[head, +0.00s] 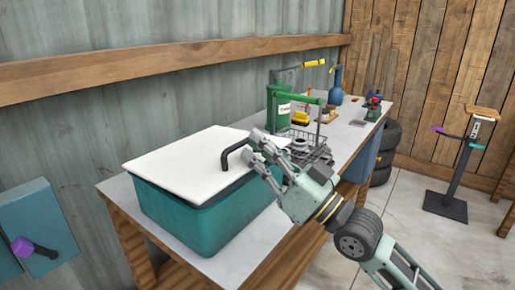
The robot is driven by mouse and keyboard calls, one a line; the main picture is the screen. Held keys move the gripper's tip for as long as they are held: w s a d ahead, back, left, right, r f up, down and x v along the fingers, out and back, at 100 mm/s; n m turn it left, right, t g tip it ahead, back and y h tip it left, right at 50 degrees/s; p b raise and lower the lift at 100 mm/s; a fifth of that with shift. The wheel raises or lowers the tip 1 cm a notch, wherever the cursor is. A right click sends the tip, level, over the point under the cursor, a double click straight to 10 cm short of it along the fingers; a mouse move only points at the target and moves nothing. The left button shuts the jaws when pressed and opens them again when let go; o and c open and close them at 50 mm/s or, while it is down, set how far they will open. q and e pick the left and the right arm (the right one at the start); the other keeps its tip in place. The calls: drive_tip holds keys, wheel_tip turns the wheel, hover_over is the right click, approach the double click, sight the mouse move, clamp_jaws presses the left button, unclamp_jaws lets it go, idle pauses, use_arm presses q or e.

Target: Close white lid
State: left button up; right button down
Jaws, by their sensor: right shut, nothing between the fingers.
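The white lid (180,160) lies across the top of a teal bin (200,220) at the near end of the workbench. It looks flat along the near edge. Its far right corner is partly hidden by my right gripper. A dark curved handle (228,155) shows at the lid's right edge, beside the gripper. My right gripper (254,148) is shut and empty at the lid's right side, close to the handle; I cannot tell whether it touches the handle or lid. My left gripper is not in view.
The workbench (255,258) has a wire basket (318,150), a green stand (300,98), a blue bottle (336,88) and small tools behind the bin. A blue wall box (45,215) with a purple-knobbed lever is at left. Tyres (385,150) and a black stand (462,170) are at right.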

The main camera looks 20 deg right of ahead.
drive_tip(key=shift+d, duration=0.1)
idle(0.4)
